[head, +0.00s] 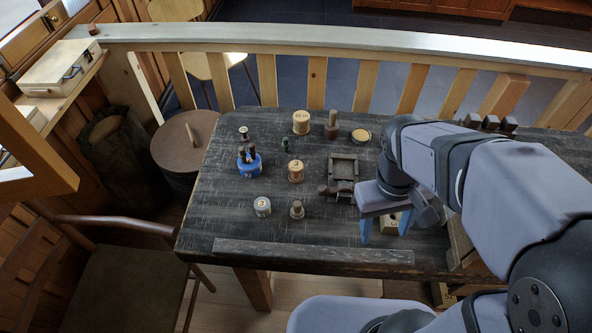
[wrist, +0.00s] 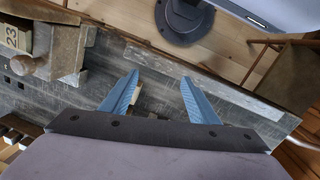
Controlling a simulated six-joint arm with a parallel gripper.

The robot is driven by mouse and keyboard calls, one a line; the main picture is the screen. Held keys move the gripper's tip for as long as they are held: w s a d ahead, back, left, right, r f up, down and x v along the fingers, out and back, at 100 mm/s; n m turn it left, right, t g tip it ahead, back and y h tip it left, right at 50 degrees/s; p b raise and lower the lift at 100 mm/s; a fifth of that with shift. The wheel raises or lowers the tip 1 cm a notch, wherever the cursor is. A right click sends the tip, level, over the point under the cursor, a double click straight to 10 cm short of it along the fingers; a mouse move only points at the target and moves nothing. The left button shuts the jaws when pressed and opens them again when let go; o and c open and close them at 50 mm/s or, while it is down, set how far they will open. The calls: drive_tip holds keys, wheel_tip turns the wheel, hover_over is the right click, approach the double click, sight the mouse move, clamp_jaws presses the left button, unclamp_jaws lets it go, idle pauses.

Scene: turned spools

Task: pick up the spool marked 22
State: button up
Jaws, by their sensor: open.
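I cannot read a 22 on any spool. A pale spool with a mark like 3 (head: 296,171) stands upright mid-table in the head view. A pale spool with small, unclear marks (head: 301,122) stands behind it. A grey-banded spool with an unclear mark (head: 262,206) stands at the front left. My gripper (head: 384,238) is open, pointing down over the right part of the table, well right of these spools. In the wrist view its blue fingers (wrist: 161,75) are apart with nothing held. A small pale wooden piece (wrist: 138,98) shows partly behind one finger.
A dark square wooden frame (head: 343,167) lies left of my gripper. A blue holder (head: 249,161) with dark pegs stands at the left. A wooden block marked 23 (wrist: 12,37) shows in the wrist view beside a wooden clamp (wrist: 55,55). A batten (head: 315,251) edges the table front.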

drive_tip(key=w+a+n+t+h+p, duration=0.25)
drive_tip(key=w+a+n+h, duration=0.45)
drive_tip(key=w+n, duration=0.65)
drive_tip(key=w+a+n+t+p, duration=0.1)
drive_tip(key=w+a+n+t, duration=0.1)
drive_tip(key=a+n+t, duration=0.5)
drive_tip(key=w+a+n+t, duration=0.25)
drive_tip(key=a+n, duration=0.25)
drive_tip(key=a, duration=0.6)
approach(296, 168)
drive_tip(key=w, duration=0.1)
drive_tip(key=w+d+f, duration=0.1)
drive_tip(key=w, duration=0.1)
drive_tip(key=shift+d+f+g, duration=0.15)
drive_tip(key=shift+f+g, duration=0.1)
drive_tip(key=shift+g, duration=0.15)
drive_tip(key=shift+f, duration=0.45)
drive_tip(key=shift+r+p+x, duration=0.1)
drive_tip(key=shift+p+x, duration=0.9)
drive_tip(key=shift+x, duration=0.5)
drive_tip(key=shift+r+p+x, duration=0.15)
drive_tip(key=shift+p+x, duration=0.85)
drive_tip(key=shift+x, duration=1.3)
